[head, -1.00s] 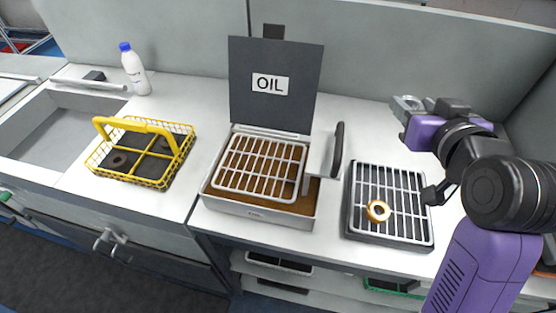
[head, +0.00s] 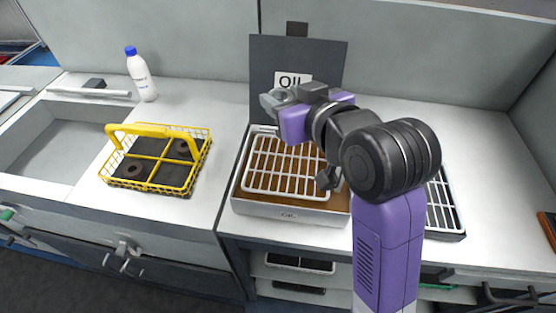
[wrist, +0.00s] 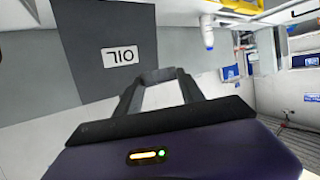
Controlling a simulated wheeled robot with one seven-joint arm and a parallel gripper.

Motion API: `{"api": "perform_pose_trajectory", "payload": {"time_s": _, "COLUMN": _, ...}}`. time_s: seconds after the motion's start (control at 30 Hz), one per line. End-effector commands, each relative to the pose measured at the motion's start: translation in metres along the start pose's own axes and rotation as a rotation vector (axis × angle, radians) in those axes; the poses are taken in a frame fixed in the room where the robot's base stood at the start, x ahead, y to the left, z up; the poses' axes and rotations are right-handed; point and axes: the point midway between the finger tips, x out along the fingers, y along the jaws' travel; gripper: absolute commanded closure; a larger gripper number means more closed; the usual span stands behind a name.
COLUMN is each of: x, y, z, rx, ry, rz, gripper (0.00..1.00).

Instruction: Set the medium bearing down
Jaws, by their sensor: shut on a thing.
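My gripper (head: 270,100) is in front of the OIL panel, above the back left of the oil tray (head: 290,217). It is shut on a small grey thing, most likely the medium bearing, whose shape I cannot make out. In the wrist view my gripper's fingertips (wrist: 158,76) come close together, with the OIL label upside down beyond them. The dark rack (head: 447,210) at the right is mostly hidden behind my arm.
A white grate (head: 262,165) lies over the brown oil in the tray. The upright OIL panel (head: 325,62) stands behind it. A white bottle with a blue cap (head: 141,78) and a sink (head: 58,140) are at the left. Counter between basket and tray is clear.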

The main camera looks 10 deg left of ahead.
Motion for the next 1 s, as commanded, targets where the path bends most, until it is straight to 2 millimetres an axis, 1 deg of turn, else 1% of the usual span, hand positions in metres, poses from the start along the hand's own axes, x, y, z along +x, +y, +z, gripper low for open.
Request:
{"api": "perform_pose_trajectory", "payload": {"time_s": 0.03, "x": 0.005, "y": 0.000, "z": 0.016, "rx": 0.003, "ry": -0.007, "rz": -0.001, "gripper": 1.00}}
{"api": "perform_pose_trajectory", "payload": {"time_s": 0.1, "x": 0.011, "y": 0.000, "z": 0.032, "rx": 0.003, "ry": -0.006, "rz": -0.001, "gripper": 1.00}}
{"api": "perform_pose_trajectory", "payload": {"time_s": 0.3, "x": 0.028, "y": 0.000, "z": 0.077, "rx": 0.002, "ry": -0.006, "rz": -0.001, "gripper": 1.00}}
{"api": "perform_pose_trajectory", "payload": {"time_s": 0.4, "x": 0.035, "y": 0.000, "z": 0.097, "rx": 0.002, "ry": -0.004, "rz": -0.001, "gripper": 1.00}}
{"api": "perform_pose_trajectory", "payload": {"time_s": 0.53, "x": 0.041, "y": 0.000, "z": 0.113, "rx": 0.002, "ry": -0.002, "rz": 0.000, "gripper": 1.00}}
{"api": "perform_pose_trajectory", "payload": {"time_s": 0.73, "x": 0.046, "y": 0.000, "z": 0.127, "rx": 0.000, "ry": -0.001, "rz": 0.000, "gripper": 1.00}}
{"api": "perform_pose_trajectory", "payload": {"time_s": 0.9, "x": 0.055, "y": 0.000, "z": 0.151, "rx": 0.001, "ry": -0.002, "rz": 0.000, "gripper": 1.00}}
{"api": "perform_pose_trajectory", "payload": {"time_s": 1.0, "x": 0.058, "y": 0.000, "z": 0.158, "rx": 0.001, "ry": 0.000, "rz": 0.000, "gripper": 1.00}}
